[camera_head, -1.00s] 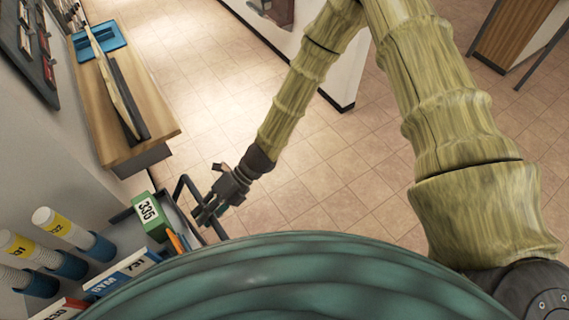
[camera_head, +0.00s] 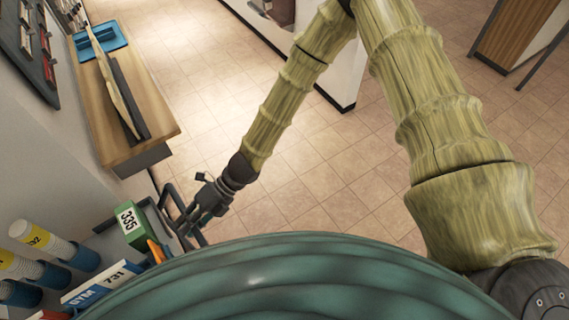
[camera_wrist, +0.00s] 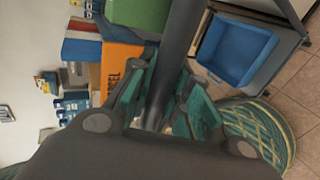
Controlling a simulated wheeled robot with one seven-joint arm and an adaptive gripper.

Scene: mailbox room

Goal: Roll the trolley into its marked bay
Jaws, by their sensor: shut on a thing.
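The trolley (camera_head: 108,225) is a dark grey cart at the lower left of the head view, partly hidden by my green body. A blue bin (camera_wrist: 236,48) sits lower on the trolley in the wrist view. No marked bay can be made out.
A wooden counter (camera_head: 150,92) with a blue tray (camera_head: 99,38) stands along the left wall, just beyond the trolley. A white partition (camera_head: 340,75) stands at upper middle. Tiled floor (camera_head: 215,100) between them is clear. Yellow-banded tubes (camera_head: 40,240) stand at lower left.

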